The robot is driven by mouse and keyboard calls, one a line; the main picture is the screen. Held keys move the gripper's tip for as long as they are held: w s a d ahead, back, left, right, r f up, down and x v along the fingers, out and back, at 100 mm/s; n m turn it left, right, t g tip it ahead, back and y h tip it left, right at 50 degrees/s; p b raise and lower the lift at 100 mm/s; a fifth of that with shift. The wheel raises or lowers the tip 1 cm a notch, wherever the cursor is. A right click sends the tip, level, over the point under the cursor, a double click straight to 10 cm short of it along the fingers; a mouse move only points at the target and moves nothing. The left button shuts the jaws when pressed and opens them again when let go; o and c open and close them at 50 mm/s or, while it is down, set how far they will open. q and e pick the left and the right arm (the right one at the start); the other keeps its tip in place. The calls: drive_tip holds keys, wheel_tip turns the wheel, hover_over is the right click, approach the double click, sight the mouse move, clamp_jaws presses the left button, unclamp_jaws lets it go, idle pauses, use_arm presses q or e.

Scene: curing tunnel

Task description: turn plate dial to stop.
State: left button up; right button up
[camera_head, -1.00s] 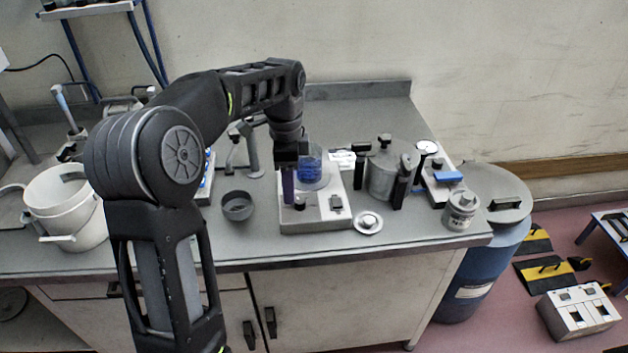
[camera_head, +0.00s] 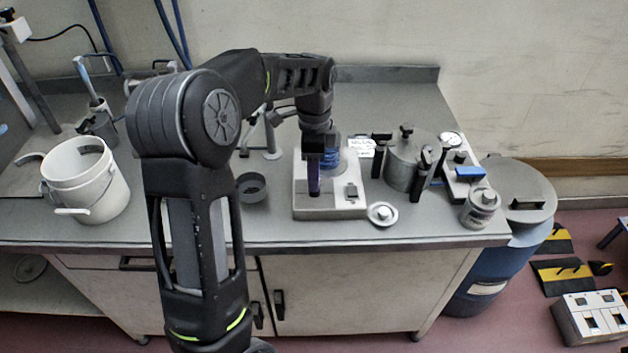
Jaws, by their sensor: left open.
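My left gripper (camera_head: 314,188) points down over the front left of the plate, where the dial sits. The gripper is open, and its purple-sided finger hides the dial, so I cannot tell whether it touches it. My right gripper is not in view.
A dark cup (camera_head: 252,187) stands left of the plate, and a white bucket (camera_head: 88,182) farther left. A small metal lid (camera_head: 382,213), a lidded pot (camera_head: 402,168) and a grey jar (camera_head: 480,208) stand to the right. The bench front is clear.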

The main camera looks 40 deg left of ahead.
use_arm(q)
drive_tip(key=shift+f, duration=1.75)
drive_tip(key=shift+c, duration=0.2)
clamp_jaws()
